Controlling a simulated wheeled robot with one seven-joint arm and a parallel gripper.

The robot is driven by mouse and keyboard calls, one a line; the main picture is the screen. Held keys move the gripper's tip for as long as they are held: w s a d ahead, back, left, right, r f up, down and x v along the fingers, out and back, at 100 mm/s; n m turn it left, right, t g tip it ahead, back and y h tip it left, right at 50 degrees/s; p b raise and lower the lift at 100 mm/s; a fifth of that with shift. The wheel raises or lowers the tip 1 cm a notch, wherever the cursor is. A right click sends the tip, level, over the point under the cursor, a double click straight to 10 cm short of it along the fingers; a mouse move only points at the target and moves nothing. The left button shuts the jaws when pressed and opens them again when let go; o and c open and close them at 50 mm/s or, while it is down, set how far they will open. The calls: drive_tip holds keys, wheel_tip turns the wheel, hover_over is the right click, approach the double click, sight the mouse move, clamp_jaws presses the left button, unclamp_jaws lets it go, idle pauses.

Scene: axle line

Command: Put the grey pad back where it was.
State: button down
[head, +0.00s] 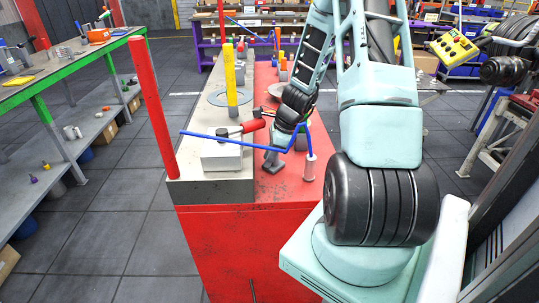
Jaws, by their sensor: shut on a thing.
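My gripper (277,150) is low over the red part of the bench, in the middle of the head view. It is shut on a small dark grey piece that looks like the grey pad (272,162). The piece is close above or on the red top; I cannot tell which. The fingers are small and partly hidden by the blue bar and my arm.
A pale grey block (221,156) stands left of my gripper, with a red-handled tool (240,129) over it. A bent blue bar (225,141) crosses in front. A pale spool-like cylinder (309,168) stands at right. Red (153,105) and yellow (230,80) posts rise at left.

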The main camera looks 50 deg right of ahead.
sight(284, 163)
drive_tip(key=shift+f, duration=0.25)
drive_tip(key=c, duration=1.1)
unclamp_jaws()
drive_tip(key=shift+s+b, duration=0.1)
drive_tip(key=shift+b, duration=0.2)
drive_tip(key=shift+r+p, duration=0.35)
drive_tip(key=v, duration=1.2)
